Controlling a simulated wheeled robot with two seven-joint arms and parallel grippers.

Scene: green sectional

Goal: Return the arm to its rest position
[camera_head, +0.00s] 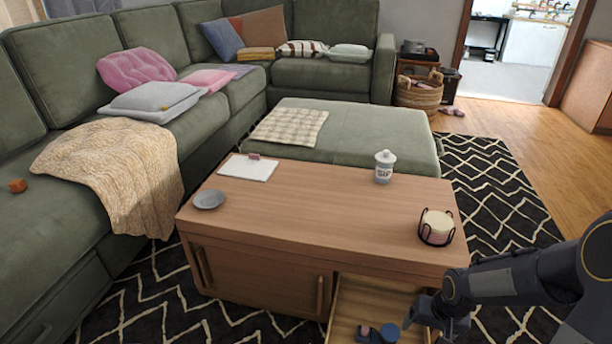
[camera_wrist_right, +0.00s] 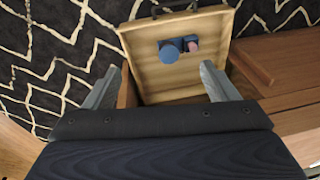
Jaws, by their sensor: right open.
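My right arm reaches in from the right edge of the head view. Its gripper (camera_head: 428,318) is over the right side of an open drawer (camera_head: 346,306) in the wooden coffee table (camera_head: 330,205). In the right wrist view the gripper (camera_wrist_right: 160,85) is open, its two fingers wide apart with nothing between them. Beyond the fingertips, the drawer (camera_wrist_right: 150,82) holds a blue round-ended object (camera_wrist_right: 169,53) and a small pink piece (camera_wrist_right: 192,44). The blue object also shows in the head view (camera_head: 389,332). My left gripper is not in view.
A green ottoman (camera_head: 370,130) and green sectional (camera_head: 40,220) lie behind and left. Patterned rug (camera_head: 500,190) is clear at right.

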